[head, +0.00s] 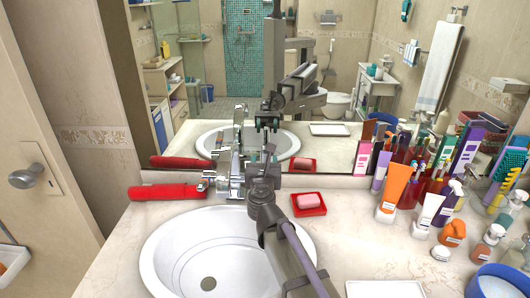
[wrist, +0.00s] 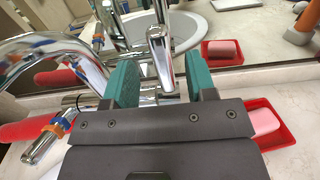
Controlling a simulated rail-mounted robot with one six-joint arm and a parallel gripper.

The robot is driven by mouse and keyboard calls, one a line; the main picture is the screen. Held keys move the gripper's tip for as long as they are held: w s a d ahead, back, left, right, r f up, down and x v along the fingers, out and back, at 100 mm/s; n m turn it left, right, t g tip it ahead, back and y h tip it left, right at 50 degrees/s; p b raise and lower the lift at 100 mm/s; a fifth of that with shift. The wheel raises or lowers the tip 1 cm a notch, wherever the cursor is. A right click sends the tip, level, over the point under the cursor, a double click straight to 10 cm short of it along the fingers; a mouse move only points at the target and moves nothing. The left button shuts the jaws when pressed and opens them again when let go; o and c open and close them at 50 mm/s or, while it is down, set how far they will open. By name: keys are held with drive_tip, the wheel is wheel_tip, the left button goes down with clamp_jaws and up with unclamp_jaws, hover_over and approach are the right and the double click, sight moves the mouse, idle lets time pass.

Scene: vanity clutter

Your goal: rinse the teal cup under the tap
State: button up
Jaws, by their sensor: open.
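My gripper (head: 266,158) is over the back of the sink, just right of the tap (head: 228,184). In the wrist view my gripper (wrist: 160,75) is open, with its two green fingers apart. The chrome tap lever (wrist: 160,55) shows between the fingers; I cannot tell whether they touch it. No running water shows. The white sink basin (head: 175,262) looks empty, but my arm covers its right part. I cannot make out a teal cup in either view.
A red towel (head: 165,191) lies left of the tap. A red dish (head: 309,211) with pink soap (head: 309,201) is to the right. Bottles and tubes crowd the right counter, with a blue container (head: 500,284) at its front corner. The mirror (head: 340,100) stands close behind the tap.

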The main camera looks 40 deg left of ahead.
sight(265, 156)
drive_tip(key=x, duration=0.6)
drive_tip(key=shift+w+a, duration=0.25)
drive_tip(key=shift+a, duration=0.05)
drive_tip(key=shift+c, duration=0.3)
clamp_jaws()
